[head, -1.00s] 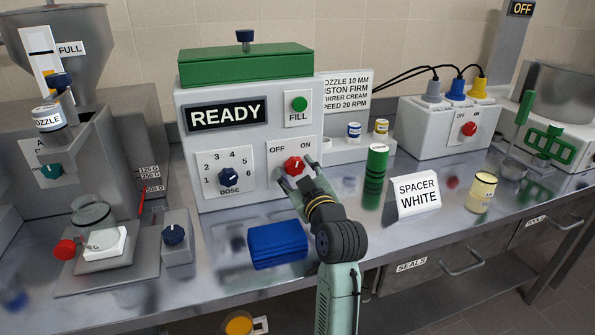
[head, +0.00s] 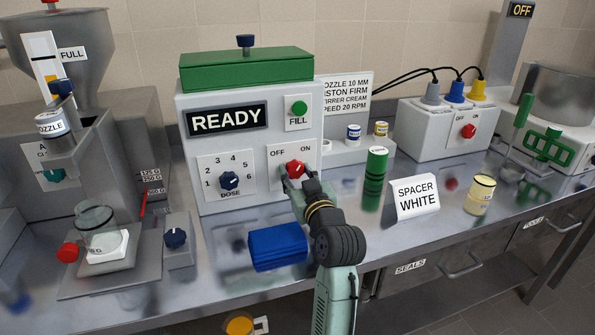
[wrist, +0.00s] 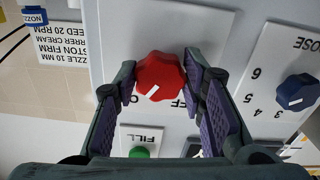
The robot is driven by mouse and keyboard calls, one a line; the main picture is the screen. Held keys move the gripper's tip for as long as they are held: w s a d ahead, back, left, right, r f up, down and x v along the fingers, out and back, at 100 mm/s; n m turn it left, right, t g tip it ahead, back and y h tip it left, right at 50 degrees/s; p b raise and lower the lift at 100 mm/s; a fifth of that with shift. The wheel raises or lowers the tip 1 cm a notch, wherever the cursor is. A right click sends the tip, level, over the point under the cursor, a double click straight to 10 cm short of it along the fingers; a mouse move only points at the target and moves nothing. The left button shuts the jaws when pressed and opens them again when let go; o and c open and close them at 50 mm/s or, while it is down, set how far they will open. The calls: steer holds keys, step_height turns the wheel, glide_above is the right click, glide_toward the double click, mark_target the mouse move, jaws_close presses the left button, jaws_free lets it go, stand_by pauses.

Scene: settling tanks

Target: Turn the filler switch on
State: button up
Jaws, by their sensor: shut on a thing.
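The filler machine (head: 262,138) has a red switch knob (head: 294,169) below the words OFF and ON, and its display (head: 227,119) reads READY. My gripper (head: 296,176) is at the knob with its fingers closed around the sides. In the wrist view, which is upside down, the red knob (wrist: 160,76) sits between the two finger pads (wrist: 160,90). The knob's white mark points down and left there, toward the ON side.
A blue dose knob (head: 229,181) is left of the switch, and a green FILL button (head: 299,108) is above it. A blue block (head: 278,247) lies in front of the machine. A green cylinder (head: 376,166) and a SPACER WHITE sign (head: 414,196) stand to the right.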

steer(key=shift+m, duration=0.4)
steer(key=o, duration=1.1)
steer(key=shift+o, duration=0.2)
steer(key=v, duration=1.2)
steer(key=shift+a+r, duration=0.1)
